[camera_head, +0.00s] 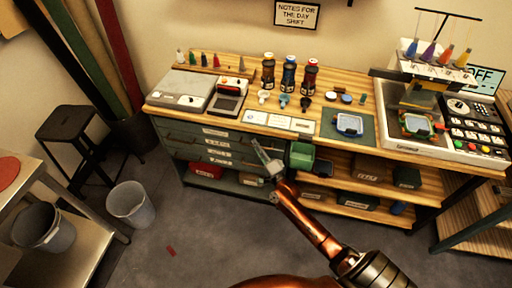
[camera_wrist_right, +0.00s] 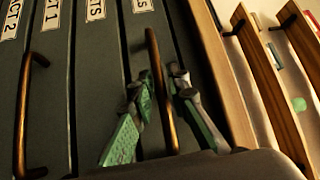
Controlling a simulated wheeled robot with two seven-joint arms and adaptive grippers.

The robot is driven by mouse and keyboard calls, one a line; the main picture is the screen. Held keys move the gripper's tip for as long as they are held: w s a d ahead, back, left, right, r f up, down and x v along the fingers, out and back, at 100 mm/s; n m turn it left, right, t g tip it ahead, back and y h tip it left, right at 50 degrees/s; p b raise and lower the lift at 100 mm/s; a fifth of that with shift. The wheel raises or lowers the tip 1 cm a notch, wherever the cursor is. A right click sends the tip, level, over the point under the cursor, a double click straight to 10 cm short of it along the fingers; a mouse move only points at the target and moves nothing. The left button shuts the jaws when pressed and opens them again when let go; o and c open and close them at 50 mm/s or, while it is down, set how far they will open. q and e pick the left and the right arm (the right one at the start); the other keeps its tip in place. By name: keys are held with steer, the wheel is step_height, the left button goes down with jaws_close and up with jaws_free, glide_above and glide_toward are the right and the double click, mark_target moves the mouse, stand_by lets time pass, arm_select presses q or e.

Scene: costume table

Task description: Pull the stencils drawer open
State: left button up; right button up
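The grey drawer unit (camera_head: 199,144) with white labels is built into the left part of the wooden table; its drawer fronts look shut. In the right wrist view the fronts (camera_wrist_right: 98,65) stand sideways. Two labels read ACT 1 and ACT 2; two others are cut off, ending in TS or similar, and I cannot read a stencils label. My right gripper (camera_head: 259,155) is at the right end of the drawer fronts. In the wrist view its fingers (camera_wrist_right: 163,88) are apart, one on each side of a bronze bar handle (camera_wrist_right: 153,55). Contact is unclear. My left gripper is not in view.
Open shelves with dark boxes (camera_head: 368,170) lie right of the drawers. Bottles (camera_head: 289,76), small trays and an embroidery machine (camera_head: 430,110) stand on the tabletop. A bin (camera_head: 131,204) and a black stool (camera_head: 70,125) stand left. The floor before the drawers is mostly clear.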

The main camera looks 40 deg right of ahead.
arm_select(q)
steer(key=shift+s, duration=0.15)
arm_select(e)
steer(key=shift+c, duration=0.6)
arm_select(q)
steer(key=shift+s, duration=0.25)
arm_select(e)
jaws_close()
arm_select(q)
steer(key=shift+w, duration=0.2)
arm_select(e)
steer(key=shift+s+a, duration=0.1)
arm_select(q)
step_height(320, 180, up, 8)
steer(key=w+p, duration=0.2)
steer(key=p, duration=0.6)
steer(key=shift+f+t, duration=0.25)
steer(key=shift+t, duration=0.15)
arm_select(e)
steer(key=s+a, duration=1.6)
steer(key=a, duration=0.2)
steer(key=shift+a, duration=0.35)
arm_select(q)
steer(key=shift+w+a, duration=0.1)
arm_select(e)
steer(key=shift+o, duration=0.6)
jaws_free()
